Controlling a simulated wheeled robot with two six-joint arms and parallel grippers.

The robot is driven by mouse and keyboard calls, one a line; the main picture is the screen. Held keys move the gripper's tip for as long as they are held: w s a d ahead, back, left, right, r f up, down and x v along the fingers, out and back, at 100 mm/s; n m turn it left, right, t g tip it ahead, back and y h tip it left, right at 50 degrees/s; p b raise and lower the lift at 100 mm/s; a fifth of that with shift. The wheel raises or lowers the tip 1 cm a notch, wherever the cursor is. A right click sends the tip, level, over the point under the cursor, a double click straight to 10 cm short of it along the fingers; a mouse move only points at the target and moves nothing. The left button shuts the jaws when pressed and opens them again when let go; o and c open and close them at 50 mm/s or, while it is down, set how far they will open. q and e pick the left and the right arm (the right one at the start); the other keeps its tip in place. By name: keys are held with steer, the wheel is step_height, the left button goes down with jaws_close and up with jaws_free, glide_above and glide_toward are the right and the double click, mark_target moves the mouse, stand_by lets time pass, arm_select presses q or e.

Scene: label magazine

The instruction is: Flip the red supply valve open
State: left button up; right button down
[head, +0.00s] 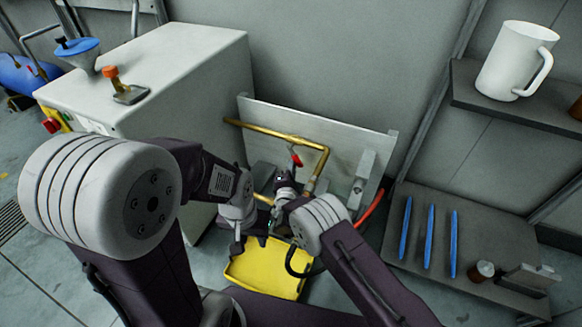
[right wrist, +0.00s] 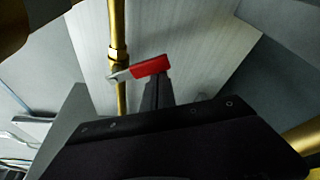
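The red valve handle (head: 296,157) sits on a brass pipe in front of a pale back panel. In the right wrist view the red handle (right wrist: 150,66) lies across the picture, slightly tilted, with its grey metal end at the pipe. My right gripper (head: 284,178) is just below the handle in the head view. In the right wrist view its dark fingers (right wrist: 156,88) look closed together, with tips at the handle's lower edge; I cannot tell whether they touch it. My left gripper (head: 249,246) points down above the yellow tray, its fingers apart and empty.
The yellow tray (head: 262,272) lies on the floor below. A brass pipe (head: 270,133) bends around the valve, and a red hose (head: 370,207) runs at right. A grey cabinet (head: 190,75) stands left. The right shelf (head: 410,262) holds blue sticks and a brown jar.

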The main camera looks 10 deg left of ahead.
stand_by(0.5)
